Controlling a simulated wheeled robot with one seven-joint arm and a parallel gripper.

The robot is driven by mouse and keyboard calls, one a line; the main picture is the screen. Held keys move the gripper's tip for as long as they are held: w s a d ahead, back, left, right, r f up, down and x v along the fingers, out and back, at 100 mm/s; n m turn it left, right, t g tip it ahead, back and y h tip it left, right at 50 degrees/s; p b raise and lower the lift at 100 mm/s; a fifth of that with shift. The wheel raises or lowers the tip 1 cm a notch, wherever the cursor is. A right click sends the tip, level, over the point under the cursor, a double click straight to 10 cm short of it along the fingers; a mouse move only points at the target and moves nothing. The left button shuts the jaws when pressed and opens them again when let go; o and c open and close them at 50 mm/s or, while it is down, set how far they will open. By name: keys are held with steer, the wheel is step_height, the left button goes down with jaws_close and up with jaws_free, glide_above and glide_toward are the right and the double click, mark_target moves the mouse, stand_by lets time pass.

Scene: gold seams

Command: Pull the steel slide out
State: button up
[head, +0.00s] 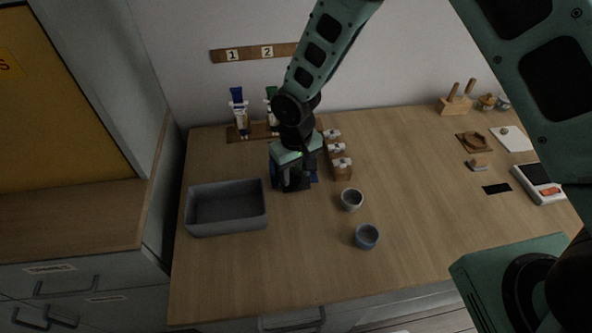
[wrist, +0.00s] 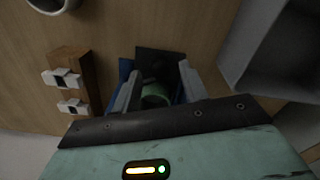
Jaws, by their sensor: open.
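My gripper (head: 296,182) is over the workbench, between the grey bin and the wooden blocks with white fittings. In the wrist view its two grey fingers (wrist: 160,92) are apart. A blue object (wrist: 125,70) with a dark plate (wrist: 158,60) and a green round part (wrist: 154,94) lies beneath and between the fingers. The blue object also shows at the gripper's side in the head view (head: 312,178), mostly hidden by the gripper. I cannot tell whether the fingers touch it. No part can be clearly picked out as the steel slide.
The grey bin (head: 227,228) stands left of the gripper. Wooden blocks (head: 342,172) stand close on its right, with two small cups (head: 351,200) (head: 366,236) nearer the front. Tubes (head: 239,112) stand behind. The bench's front middle is clear.

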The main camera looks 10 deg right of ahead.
steer(key=shift+f, duration=0.35)
jaws_close()
steer(key=s+b, duration=0.2)
steer(key=s, duration=0.8)
steer(key=shift+b, duration=0.3)
jaws_free()
step_height(320, 180, up, 18)
steer(key=shift+f, duration=0.25)
